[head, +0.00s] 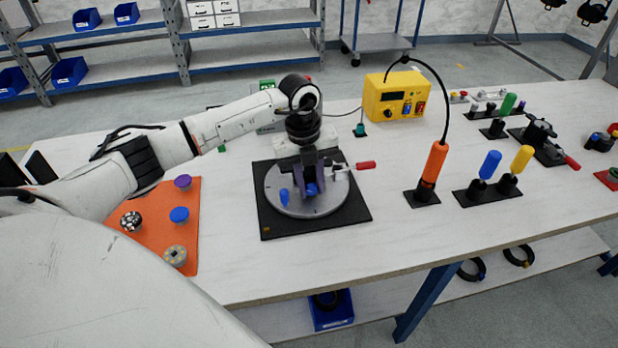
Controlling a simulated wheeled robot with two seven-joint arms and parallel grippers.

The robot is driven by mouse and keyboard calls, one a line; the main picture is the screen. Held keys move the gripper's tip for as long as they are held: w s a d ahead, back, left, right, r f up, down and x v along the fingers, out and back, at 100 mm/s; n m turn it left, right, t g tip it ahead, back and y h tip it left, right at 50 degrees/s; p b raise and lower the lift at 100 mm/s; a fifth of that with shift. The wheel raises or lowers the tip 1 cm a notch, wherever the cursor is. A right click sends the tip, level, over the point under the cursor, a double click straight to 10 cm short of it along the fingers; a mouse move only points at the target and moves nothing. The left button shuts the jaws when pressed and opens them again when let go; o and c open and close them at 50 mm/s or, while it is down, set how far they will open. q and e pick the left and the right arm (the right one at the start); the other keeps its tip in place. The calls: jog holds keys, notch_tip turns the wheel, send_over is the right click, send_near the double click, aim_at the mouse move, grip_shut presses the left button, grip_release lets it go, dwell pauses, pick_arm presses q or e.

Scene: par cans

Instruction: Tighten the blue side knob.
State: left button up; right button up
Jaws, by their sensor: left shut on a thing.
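A grey round plate (275,203) sits on a black square base (268,230) on the table. My left gripper (311,186) points down over the middle of the plate. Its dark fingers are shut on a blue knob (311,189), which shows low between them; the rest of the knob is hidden. A small blue upright piece (285,195) stands on the plate just left of the fingers. A clamp with a red handle (365,165) is at the plate's right rear. My right gripper is not in view.
An orange mat (152,235) at left holds several round knobs, one blue (179,214). An orange tool (432,165) stands right of the base, near blue (490,164) and yellow (522,158) handles. A yellow box (396,96) stands behind. The table front is clear.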

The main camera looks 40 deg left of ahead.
pick_arm(q)
jog(key=shift+w+d+g+y, duration=0.15)
jog(key=shift+w+g+y, duration=0.1)
jog(key=shift+g+y, duration=0.7)
jog(key=o, duration=0.8)
notch_tip(320, 180, up, 10)
jog(key=w+d+b, duration=0.1)
jog(key=shift+r, duration=0.1)
